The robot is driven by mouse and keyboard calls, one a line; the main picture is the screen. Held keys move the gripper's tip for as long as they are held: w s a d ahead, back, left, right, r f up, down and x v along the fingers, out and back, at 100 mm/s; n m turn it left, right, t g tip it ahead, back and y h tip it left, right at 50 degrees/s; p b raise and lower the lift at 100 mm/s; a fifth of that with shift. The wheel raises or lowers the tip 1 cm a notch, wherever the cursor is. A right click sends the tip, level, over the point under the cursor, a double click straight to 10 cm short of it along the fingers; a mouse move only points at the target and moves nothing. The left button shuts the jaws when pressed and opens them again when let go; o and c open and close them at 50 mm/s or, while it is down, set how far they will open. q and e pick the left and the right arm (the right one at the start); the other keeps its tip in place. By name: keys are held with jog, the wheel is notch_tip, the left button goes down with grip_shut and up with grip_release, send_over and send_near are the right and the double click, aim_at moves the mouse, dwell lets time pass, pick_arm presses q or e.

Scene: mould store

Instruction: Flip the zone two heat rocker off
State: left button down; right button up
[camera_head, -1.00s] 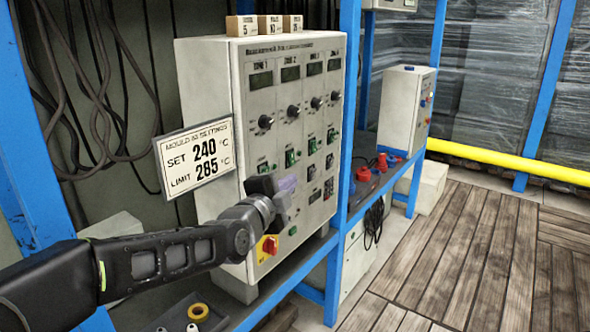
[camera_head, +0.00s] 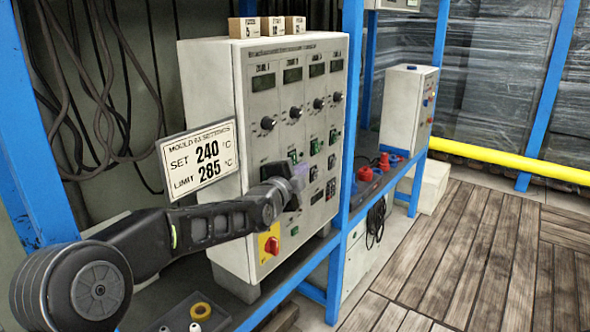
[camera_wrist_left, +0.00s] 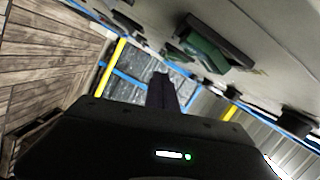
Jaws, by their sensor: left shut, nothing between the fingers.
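The grey control cabinet (camera_head: 215,95) has columns of displays, knobs and green rockers. The second column has a display (camera_head: 292,75), a knob (camera_head: 295,112) and a green rocker (camera_head: 292,156), which I take as the zone two heat rocker; its on or off position is too small to tell. My left gripper (camera_head: 299,177) is shut and empty, just below that rocker in the head view, close to the panel. In the left wrist view, the shut fingers (camera_wrist_left: 162,92) point along the panel, and a green rocker in a dark frame (camera_wrist_left: 205,52) lies beyond them. Contact cannot be told.
A settings sign (camera_head: 197,158) reads set 240, limit 285. A red rotary switch on a yellow plate (camera_head: 270,243) sits low on the panel. Small boxes (camera_head: 265,27) stand on top of the cabinet. Blue posts (camera_head: 350,110) flank the panel.

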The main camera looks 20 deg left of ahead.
pick_arm(q)
jog(key=shift+w+a+f, duration=0.15)
jog(key=shift+w+a, duration=0.05)
jog(key=shift+a, duration=0.3)
jog(key=shift+w+a+f, duration=0.15)
jog(key=shift+a, duration=0.3)
jog(key=shift+w+a+f+m+b, duration=0.15)
jog(key=shift+a+m+b, duration=0.2)
jog(key=shift+b, duration=0.4)
jog(key=shift+d, duration=0.1)
